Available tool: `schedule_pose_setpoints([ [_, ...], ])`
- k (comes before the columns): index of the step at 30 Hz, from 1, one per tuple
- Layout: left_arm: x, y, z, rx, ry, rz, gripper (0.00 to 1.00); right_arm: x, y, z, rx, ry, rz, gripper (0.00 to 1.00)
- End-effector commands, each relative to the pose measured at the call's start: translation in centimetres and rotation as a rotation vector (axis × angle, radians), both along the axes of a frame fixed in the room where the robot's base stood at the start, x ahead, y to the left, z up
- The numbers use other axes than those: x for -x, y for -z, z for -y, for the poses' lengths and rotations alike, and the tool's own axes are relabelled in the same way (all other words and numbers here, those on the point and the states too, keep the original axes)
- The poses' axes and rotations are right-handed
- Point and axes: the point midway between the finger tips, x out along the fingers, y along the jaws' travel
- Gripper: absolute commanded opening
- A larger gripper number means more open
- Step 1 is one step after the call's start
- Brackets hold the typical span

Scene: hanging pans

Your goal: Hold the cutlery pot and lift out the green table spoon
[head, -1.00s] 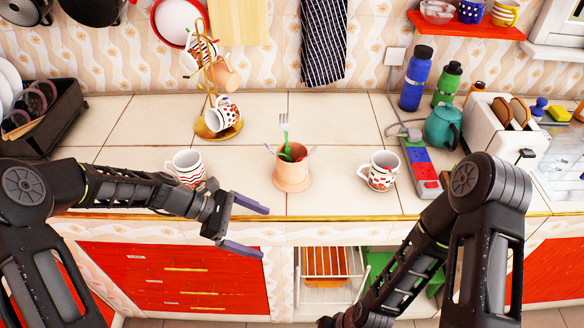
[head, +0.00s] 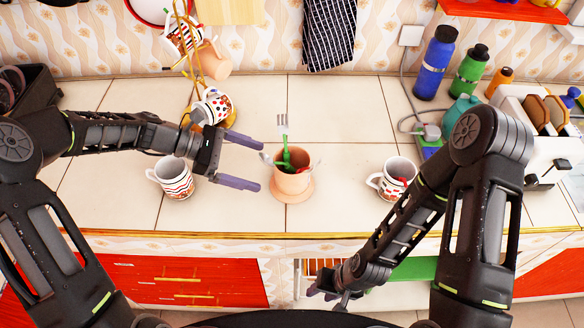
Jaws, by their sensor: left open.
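The terracotta cutlery pot (head: 292,184) stands upright on the tiled counter, near the middle of the head view. A green-handled fork with pale tines (head: 283,124) rises from it. Another green piece (head: 287,158) shows low inside the pot; I cannot tell whether it is the table spoon. A grey utensil end sticks out over the pot's left rim. My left gripper (head: 260,166) is open and empty, just left of the pot, its fingers pointing at it. My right gripper (head: 326,292) is low, in front of the counter edge; its jaws are too unclear to judge.
A patterned mug (head: 175,180) stands left of the pot, close to my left gripper, and another mug (head: 391,182) stands to the right. A gold mug stand (head: 222,122) is behind my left gripper. Bottles (head: 436,62) and a toaster are at the right back. The counter behind the pot is clear.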

Motion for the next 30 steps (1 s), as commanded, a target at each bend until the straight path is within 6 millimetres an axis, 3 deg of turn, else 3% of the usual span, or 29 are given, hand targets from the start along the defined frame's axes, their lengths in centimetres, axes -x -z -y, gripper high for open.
schedule_pose_setpoints([
  [14,0.0,0.9,1.2,0.0,0.0,-0.001,1.0,-0.1,0.9,0.0,-0.001,0.0,0.003,0.38],
  [25,0.1,3.6,5.6,0.0,0.002,0.0,1.0,-0.5,3.7,-0.2,-0.01,-0.003,0.016,0.38],
  [30,0.1,4.3,7.5,0.0,0.002,-0.001,1.0,-0.6,4.0,-0.3,-0.011,-0.005,0.018,0.38],
])
